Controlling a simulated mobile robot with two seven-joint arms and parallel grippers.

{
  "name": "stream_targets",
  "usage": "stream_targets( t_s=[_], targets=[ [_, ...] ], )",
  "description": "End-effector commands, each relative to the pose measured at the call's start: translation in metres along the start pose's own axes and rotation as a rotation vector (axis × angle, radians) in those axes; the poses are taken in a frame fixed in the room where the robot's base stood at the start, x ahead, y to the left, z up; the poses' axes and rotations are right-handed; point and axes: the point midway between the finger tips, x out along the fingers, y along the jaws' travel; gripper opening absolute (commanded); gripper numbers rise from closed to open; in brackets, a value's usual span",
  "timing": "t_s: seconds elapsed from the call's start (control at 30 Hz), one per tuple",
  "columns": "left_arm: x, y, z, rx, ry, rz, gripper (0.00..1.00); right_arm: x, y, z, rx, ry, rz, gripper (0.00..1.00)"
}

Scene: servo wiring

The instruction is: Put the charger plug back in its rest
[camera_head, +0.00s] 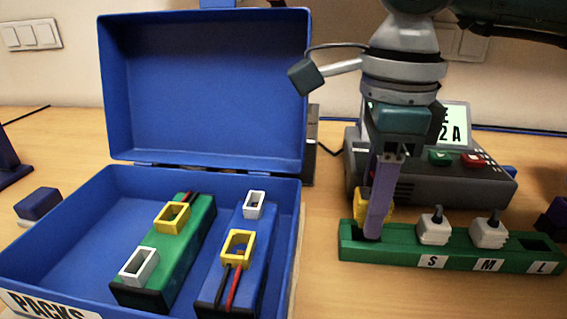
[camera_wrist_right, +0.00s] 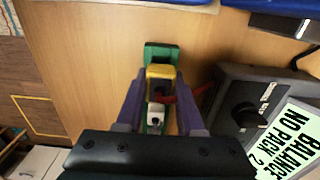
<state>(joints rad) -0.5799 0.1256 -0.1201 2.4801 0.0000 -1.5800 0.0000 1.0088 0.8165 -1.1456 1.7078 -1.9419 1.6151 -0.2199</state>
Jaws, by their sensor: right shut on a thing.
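The yellow charger plug (camera_head: 389,207) is between the purple fingers of my right gripper (camera_head: 376,232), at the left end of the green rest (camera_head: 400,254). The right wrist view also shows the yellow plug (camera_wrist_right: 160,73) between both fingers, above the green rest (camera_wrist_right: 158,50), with a red lead beside it. My right gripper is shut on the plug and points down. A finger hides much of the plug in the head view, so I cannot tell whether it is seated in the end slot. My left gripper is not clearly in view.
White plugs stand in the rest at S (camera_head: 433,228) and M (camera_head: 487,231); the L slot (camera_head: 538,245) looks empty. The grey charger (camera_head: 430,190) stands behind. An open blue case (camera_head: 205,85) at left holds a green pack (camera_head: 165,250) and a blue pack (camera_head: 236,270).

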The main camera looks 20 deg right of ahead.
Motion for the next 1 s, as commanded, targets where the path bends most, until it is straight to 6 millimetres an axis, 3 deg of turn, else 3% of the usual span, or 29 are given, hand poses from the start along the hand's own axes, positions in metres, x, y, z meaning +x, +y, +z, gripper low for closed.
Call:
stream_targets(
  t_s=[0.73,0.77,1.0],
  targets=[
    [0.015,0.003,0.004,-0.010,0.001,0.007,1.00,0.019,0.000,0.000,0.000,0.000,0.000,0.00],
    [0.014,0.003,0.004,-0.009,0.001,0.007,1.00,0.017,0.000,0.000,0.000,0.000,0.000,0.40],
    [0.014,0.002,0.004,-0.007,0.001,0.005,1.00,0.017,0.000,0.000,0.000,0.000,0.000,0.67]
  ],
)
